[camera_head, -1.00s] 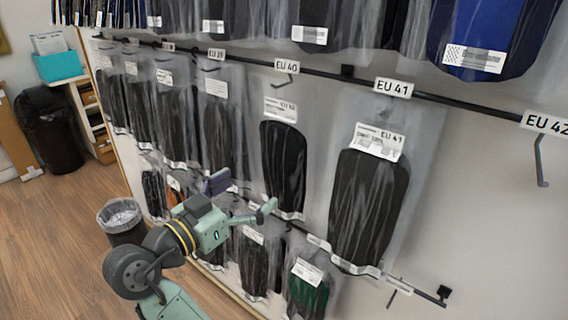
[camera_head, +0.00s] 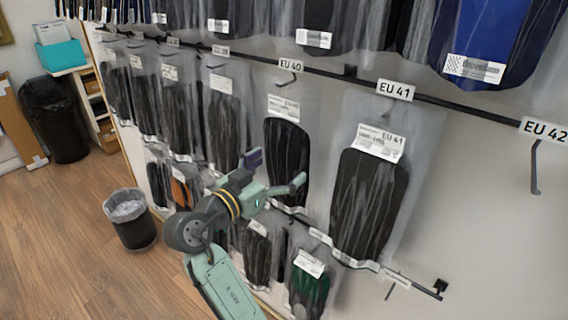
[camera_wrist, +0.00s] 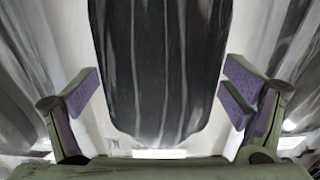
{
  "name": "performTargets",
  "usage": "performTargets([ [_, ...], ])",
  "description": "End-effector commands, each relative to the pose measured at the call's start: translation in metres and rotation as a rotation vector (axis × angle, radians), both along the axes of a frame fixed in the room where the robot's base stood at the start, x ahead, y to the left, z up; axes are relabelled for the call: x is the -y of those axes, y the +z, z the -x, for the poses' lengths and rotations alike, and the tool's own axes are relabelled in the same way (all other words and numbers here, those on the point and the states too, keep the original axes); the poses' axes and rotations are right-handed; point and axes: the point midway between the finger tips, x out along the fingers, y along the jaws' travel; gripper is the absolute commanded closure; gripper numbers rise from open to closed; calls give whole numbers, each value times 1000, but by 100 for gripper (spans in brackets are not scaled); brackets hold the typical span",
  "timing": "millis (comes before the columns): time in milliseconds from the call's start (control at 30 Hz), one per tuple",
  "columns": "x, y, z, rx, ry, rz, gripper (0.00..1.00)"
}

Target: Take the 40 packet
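The 40 packet (camera_head: 287,150) hangs on the wall rail below the EU 40 label (camera_head: 291,66). It is a clear bag with a black insole and a white label at its top. My gripper (camera_head: 276,171) is open at the lower part of this packet, with its fingers apart. In the wrist view, a black insole in a clear bag (camera_wrist: 165,60) fills the middle between the two purple-padded fingers of my gripper (camera_wrist: 162,92). Neither finger appears to touch the insole there. The packet's lower end is partly hidden by my gripper in the head view.
The EU 41 packet (camera_head: 368,205) hangs close on the right and another black packet (camera_head: 225,125) on the left. A lower row holds more packets, one with a green insole (camera_head: 308,290). A bin (camera_head: 131,222) stands on the floor at the left. The EU 42 hook (camera_head: 536,165) is empty.

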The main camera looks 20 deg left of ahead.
Motion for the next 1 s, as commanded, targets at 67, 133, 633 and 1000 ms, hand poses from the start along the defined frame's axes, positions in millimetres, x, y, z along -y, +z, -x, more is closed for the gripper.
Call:
performTargets([
  [67,0,0,0,0,0,0,14],
  [133,0,0,0,0,0,0,19],
  [633,0,0,0,0,0,0,52],
  [1000,0,1,0,1,0,-1,60],
])
